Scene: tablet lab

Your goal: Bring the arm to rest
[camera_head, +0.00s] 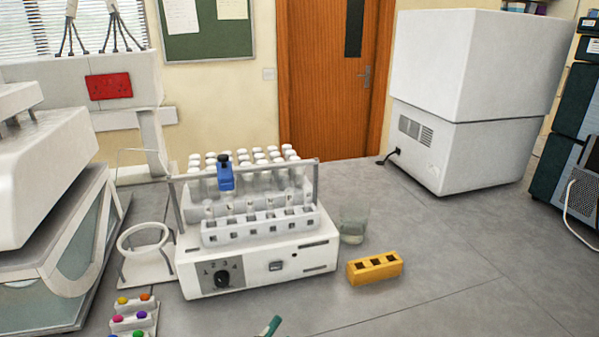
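Neither of my arms shows in the head view, and both grippers are out of the picture. The task names no other object. A white device with a numbered dial (222,279) stands on the grey bench (445,225) in the middle. A rack of white-capped tubes (262,176) stands at its back. A blue clamp-like piece (225,174) is on the frame above it.
A yellow block with square holes (375,268) and a clear beaker (353,224) stand right of the device. A white ring stand (145,254) and small racks with coloured caps (134,315) are left. A teal-tipped object (271,326) shows at the bottom edge. The bench's right front is clear.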

